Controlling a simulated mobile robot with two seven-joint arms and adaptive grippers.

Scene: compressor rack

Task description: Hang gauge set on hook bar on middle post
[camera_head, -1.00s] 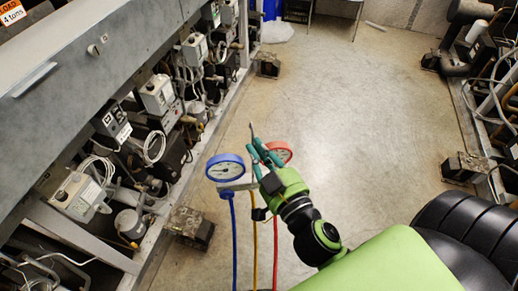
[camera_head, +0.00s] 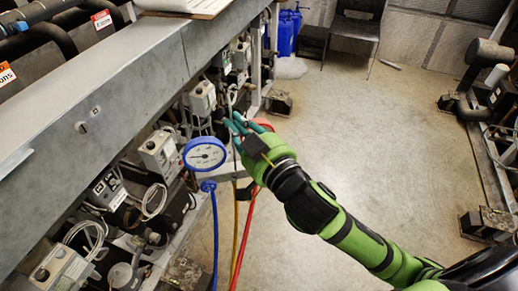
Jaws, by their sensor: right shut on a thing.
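The gauge set has a blue-rimmed gauge (camera_head: 204,154) with a white dial, and blue, yellow and red hoses hanging down. Its red gauge (camera_head: 263,127) is mostly hidden behind my right gripper (camera_head: 237,124). My right gripper, green with teal fingers, is shut on the gauge set at its upper middle and holds it in the air in front of the rack. I cannot make out the hook bar or tell which post is the middle one. My left gripper is not in view.
The compressor rack's grey beam (camera_head: 110,95) runs along the left, with pressure switches (camera_head: 158,152) and cables below it.

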